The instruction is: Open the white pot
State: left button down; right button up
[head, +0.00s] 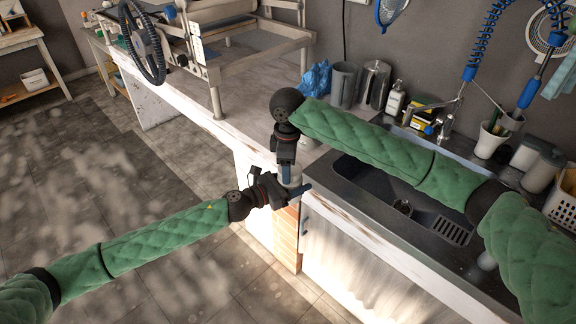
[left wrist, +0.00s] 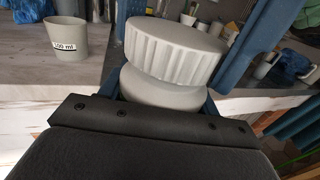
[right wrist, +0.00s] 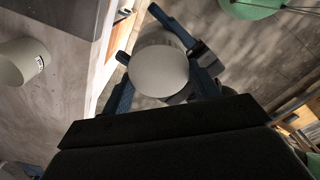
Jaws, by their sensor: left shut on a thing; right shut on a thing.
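The white pot has a pale round body (left wrist: 160,101) and a wider white lid (left wrist: 175,52) with a ribbed rim. My left gripper (head: 297,190) is shut on the body, with a blue finger on either side. My right gripper (head: 287,173) comes from above and is shut on the lid. In the right wrist view the lid's smooth round top (right wrist: 159,73) sits between its blue fingers. The lid looks tilted in the left wrist view; I cannot tell whether it is seated or loose. In the head view the grippers mostly hide the pot, held near the counter's front edge.
A grey cup marked with a volume (left wrist: 67,42) stands on the counter (head: 215,132) beside the pot. A dark sink (head: 385,190) lies to the right, with bottles and a yellow box (head: 422,119) behind it.

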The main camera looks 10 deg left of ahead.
pick_arm(q)
jog(key=shift+w+a, duration=0.1)
jog(key=shift+a, duration=0.1)
pick_arm(e)
jog(key=n, duration=0.4)
jog(key=shift+w+d, duration=0.2)
jog(key=shift+d, duration=0.1)
jog(key=n, duration=0.4)
jog(key=shift+w+d+n, duration=0.1)
jog(key=shift+n, duration=0.2)
pick_arm(q)
jog(key=shift+d, duration=0.1)
pick_arm(e)
jog(key=n, duration=0.7)
jog(key=shift+n, duration=0.4)
jog(key=shift+w, duration=0.1)
jog(key=shift+d, duration=0.1)
jog(key=shift+r, duration=0.4)
jog(key=shift+r, duration=0.35)
jog(key=shift+r, duration=0.4)
